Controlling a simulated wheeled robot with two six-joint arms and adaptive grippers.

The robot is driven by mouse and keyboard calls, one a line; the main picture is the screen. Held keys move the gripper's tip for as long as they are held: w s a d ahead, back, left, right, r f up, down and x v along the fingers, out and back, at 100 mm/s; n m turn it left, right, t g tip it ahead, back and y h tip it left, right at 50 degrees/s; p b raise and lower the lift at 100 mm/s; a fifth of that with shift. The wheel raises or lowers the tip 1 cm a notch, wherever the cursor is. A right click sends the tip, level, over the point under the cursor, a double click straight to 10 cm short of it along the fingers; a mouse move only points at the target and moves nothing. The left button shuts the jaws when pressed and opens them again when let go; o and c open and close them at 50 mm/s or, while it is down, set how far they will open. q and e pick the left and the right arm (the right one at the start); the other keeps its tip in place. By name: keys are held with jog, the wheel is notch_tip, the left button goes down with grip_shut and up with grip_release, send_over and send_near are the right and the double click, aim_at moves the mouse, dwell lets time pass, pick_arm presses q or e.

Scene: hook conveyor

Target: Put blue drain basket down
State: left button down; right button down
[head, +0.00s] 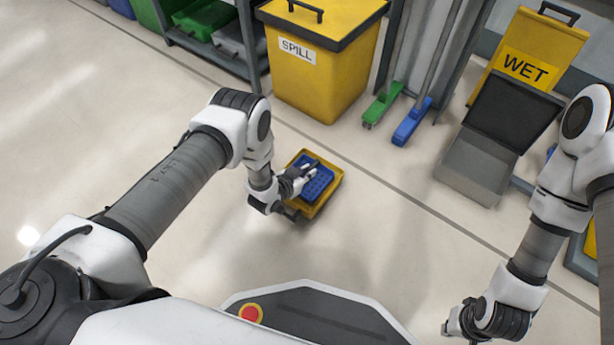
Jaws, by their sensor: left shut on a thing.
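The blue drain basket (319,185) is a small blue piece with a perforated surface. It lies over a yellow tray (329,198) on the floor, within the tray's rim as seen from above. My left gripper (306,173) is at the basket's left side and shut on it, with its fingers partly covering the basket. Whether the basket touches the tray's bottom cannot be told. My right gripper (449,326) hangs at the lower right, away from the basket, and its fingers are too small to read.
A yellow SPILL bin (318,75) stands behind the tray. Green (383,104) and blue (412,122) brush heads, a grey dustpan (481,160) and a yellow WET sign (527,66) are at the back right. Shelving is at the upper left. The floor around the tray is clear.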

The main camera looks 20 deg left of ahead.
pick_arm(q)
jog(key=shift+r, duration=0.15)
jog(key=c, duration=1.2)
grip_release()
